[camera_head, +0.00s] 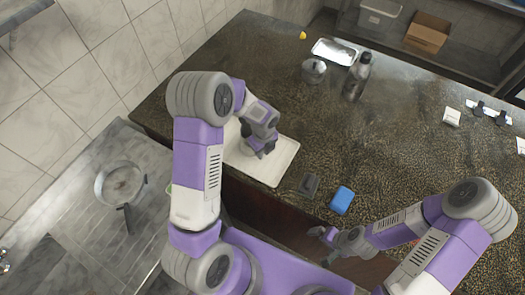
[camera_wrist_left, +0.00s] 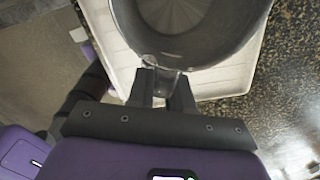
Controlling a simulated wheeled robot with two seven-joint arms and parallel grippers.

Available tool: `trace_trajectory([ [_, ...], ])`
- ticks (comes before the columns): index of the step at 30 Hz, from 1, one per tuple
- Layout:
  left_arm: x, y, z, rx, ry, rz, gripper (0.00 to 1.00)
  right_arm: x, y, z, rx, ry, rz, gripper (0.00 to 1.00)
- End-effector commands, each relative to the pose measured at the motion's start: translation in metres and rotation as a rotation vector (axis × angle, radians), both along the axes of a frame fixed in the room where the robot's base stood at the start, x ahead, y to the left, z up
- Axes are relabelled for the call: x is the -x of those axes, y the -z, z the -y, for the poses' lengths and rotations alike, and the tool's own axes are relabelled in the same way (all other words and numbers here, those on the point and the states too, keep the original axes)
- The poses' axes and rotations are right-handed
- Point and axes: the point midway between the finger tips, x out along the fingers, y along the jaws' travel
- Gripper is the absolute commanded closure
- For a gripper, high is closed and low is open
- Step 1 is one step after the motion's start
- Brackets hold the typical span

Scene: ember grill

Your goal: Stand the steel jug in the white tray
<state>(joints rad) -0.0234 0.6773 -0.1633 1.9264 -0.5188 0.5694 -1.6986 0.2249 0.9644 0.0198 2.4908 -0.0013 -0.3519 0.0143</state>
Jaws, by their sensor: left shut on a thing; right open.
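The steel jug (camera_wrist_left: 180,25) fills the top of the left wrist view, its round open mouth facing the camera. My left gripper (camera_wrist_left: 162,85) is shut on the jug's near side. The white tray (camera_head: 278,168) lies on the counter; its rim also shows around the jug in the left wrist view (camera_wrist_left: 235,78). In the head view my left gripper (camera_head: 260,148) is over the tray, and arm and hand mostly hide the jug. I cannot tell whether the jug's base touches the tray. My right gripper (camera_head: 322,234) is open and empty near the counter's front edge.
A bottle (camera_head: 357,76), a metal cup (camera_head: 314,70) and a shiny metal tray (camera_head: 334,51) stand farther back. A pan (camera_head: 120,183) sits at left. The middle of the counter is clear.

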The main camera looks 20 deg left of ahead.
Motion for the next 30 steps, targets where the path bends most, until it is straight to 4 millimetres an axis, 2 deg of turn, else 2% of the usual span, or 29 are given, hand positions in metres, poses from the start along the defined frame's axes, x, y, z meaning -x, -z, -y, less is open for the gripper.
trace_trajectory([
  [11,-0.001,0.007,0.0,0.0,0.0,0.004,1.0,0.0,0.002,0.0,0.0,0.0,0.0,0.0],
  [12,-0.001,0.007,0.0,0.0,0.0,0.002,0.77,0.0,0.002,0.0,0.0,0.0,0.0,0.0],
  [17,0.0,0.007,0.0,0.0,0.0,0.002,0.54,0.0,0.002,0.0,0.0,0.0,0.0,0.0],
  [26,-0.001,0.005,0.0,0.0,0.0,0.002,0.54,0.0,0.0,0.0,0.0,0.0,0.0,0.0],
  [30,-0.002,-0.009,0.0,0.0,-0.001,0.005,0.54,0.0,-0.001,0.0,0.0,0.0,0.0,0.0],
])
